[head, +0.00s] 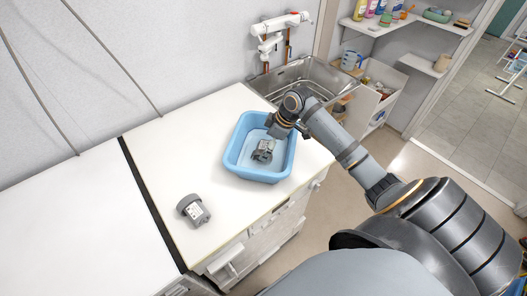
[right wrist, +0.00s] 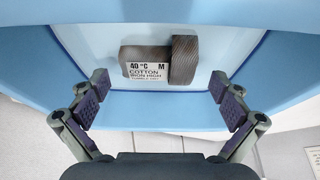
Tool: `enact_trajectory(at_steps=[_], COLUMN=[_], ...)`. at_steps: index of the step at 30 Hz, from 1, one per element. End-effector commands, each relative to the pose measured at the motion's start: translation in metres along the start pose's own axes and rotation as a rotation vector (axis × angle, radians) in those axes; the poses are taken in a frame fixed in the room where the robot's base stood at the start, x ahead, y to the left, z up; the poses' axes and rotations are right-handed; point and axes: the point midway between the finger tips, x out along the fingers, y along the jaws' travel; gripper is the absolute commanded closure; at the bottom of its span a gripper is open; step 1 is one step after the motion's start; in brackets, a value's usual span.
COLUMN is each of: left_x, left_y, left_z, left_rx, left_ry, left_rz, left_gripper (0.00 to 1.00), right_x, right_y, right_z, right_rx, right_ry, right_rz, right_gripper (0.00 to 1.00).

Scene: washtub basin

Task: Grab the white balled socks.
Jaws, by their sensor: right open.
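No plainly white balled socks show in either view. A dark grey folded bundle (head: 263,151) with a white label lies inside the blue basin (head: 234,158). In the right wrist view the bundle (right wrist: 183,60) shows ribbed grey-brown fabric and a label reading 40 °C, M, cotton. My right gripper (head: 276,132) reaches over the basin's right side. Its fingers are spread wide, left and right of the bundle and apart from it, with nothing between the pads. A second grey bundle (head: 194,211) with a white label lies on the white counter. My left gripper is out of view.
The basin stands on the counter (head: 185,140) near its front edge, with its walls around the bundle. A metal sink (head: 300,75) with a white tap (head: 280,24) is behind it. Shelves with bottles are at the back right.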

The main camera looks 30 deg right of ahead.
Motion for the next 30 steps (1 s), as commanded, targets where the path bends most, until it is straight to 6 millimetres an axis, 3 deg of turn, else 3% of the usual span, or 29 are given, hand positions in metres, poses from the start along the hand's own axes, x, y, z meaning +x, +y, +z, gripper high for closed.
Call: enact_trajectory(at_steps=[6, 14, 24, 30], left_x=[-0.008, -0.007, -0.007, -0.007], left_y=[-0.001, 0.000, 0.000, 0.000], left_z=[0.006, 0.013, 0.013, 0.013], left_rx=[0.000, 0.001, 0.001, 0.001], left_ry=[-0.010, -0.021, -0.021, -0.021], left_rz=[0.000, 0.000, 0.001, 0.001], left_gripper=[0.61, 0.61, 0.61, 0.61], right_x=[0.030, 0.034, 0.033, 0.033], right_y=[0.001, 0.002, 0.002, 0.002], right_z=[0.000, 0.001, 0.001, 0.001], right_rx=[0.002, 0.000, 0.000, 0.000], right_ry=[0.002, 0.000, 0.001, 0.000], right_rz=[-0.001, 0.000, 0.000, 0.000], right_gripper=[0.00, 0.01, 0.48, 0.49])
